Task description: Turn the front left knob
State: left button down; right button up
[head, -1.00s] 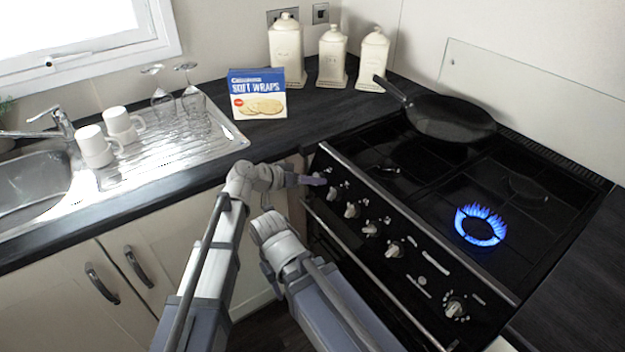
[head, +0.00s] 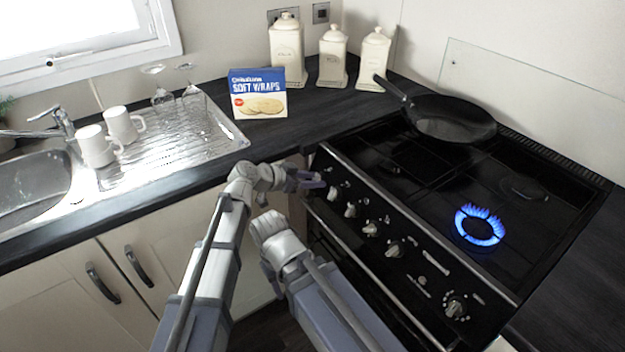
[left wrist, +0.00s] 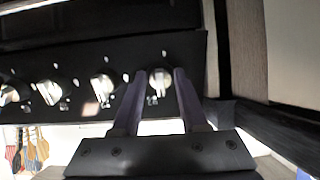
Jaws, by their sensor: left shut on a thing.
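The black cooker (head: 440,272) has a row of pale knobs along its front panel. My left gripper (head: 318,180) is at the left end of that panel. In the left wrist view its two fingers (left wrist: 154,84) are shut on the end knob (left wrist: 160,80), one on each side. In the head view the fingers and wrist hide part of that end of the panel. A neighbouring knob (head: 350,210) is clear of the fingers. My right arm shows beside the left one, but I do not see its gripper fingers.
A blue flame (head: 479,226) burns on the front right burner. A black pan (head: 450,118) sits at the back left of the hob. A soft wraps box (head: 257,94) stands on the counter.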

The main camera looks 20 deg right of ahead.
pick_arm(q)
jog(key=shift+c, duration=2.2)
grip_release()
jog(key=p+v, duration=0.3)
jog(key=v, duration=0.4)
jog(key=shift+s+a+p, duration=0.15)
jog(key=shift+a+p, duration=0.2)
jog(key=shift+r, duration=0.15)
